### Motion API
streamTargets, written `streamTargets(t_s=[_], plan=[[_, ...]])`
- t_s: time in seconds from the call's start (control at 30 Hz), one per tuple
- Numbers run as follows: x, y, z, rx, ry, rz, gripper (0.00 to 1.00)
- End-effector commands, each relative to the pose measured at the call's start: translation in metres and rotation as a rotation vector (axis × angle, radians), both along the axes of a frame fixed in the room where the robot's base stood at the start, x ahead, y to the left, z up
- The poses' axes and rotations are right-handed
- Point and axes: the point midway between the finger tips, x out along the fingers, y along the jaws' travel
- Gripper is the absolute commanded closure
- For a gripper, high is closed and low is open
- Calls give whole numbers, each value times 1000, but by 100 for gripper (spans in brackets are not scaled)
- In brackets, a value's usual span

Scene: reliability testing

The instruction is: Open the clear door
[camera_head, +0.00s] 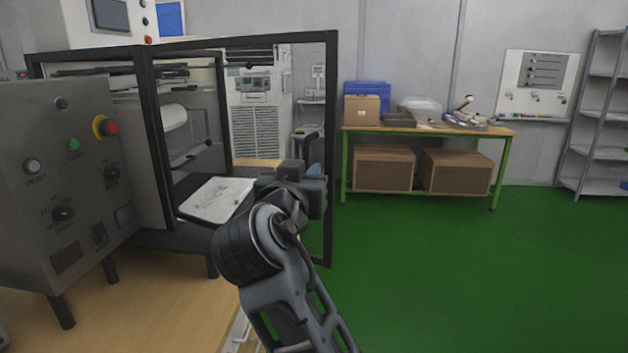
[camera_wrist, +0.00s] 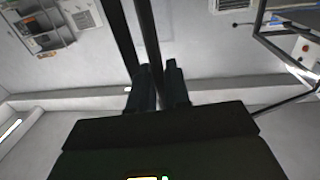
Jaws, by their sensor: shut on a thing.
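The clear door (camera_head: 333,115) has a black frame around a see-through panel, on the dark-framed enclosure at the left in the head view. Its tall right edge stands out to the right of the enclosure's inner post, so it looks swung open; the exact angle is hard to tell. My gripper (camera_head: 314,184) is at this right edge, at about mid height. In the wrist view my gripper (camera_wrist: 158,88) has its two dark fingers on either side of a black bar of the door frame (camera_wrist: 149,45). The gripper is shut on it. The contact is partly hidden in the head view.
A grey control box (camera_head: 70,180) with buttons and knobs stands at the left on a wooden table (camera_head: 150,305). A green-legged workbench (camera_head: 430,131) stands at the back. The green floor (camera_head: 480,270) at the right is clear.

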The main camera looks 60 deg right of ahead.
Motion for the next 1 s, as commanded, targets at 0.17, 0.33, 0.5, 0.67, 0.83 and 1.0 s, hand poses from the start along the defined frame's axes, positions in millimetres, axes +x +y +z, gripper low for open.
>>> streamTargets(t_s=[0.17, 0.33, 0.5, 0.67, 0.83, 1.0], plan=[[4, 6, 0, -1, 2, -5, 100], [4, 6, 0, -1, 3, -6, 100], [4, 6, 0, -1, 3, -4, 82], [3, 5, 0, -1, 2, -6, 71], [2, 5, 0, 0, 2, -9, 71], [-1, 15, -1, -1, 2, -8, 71]])
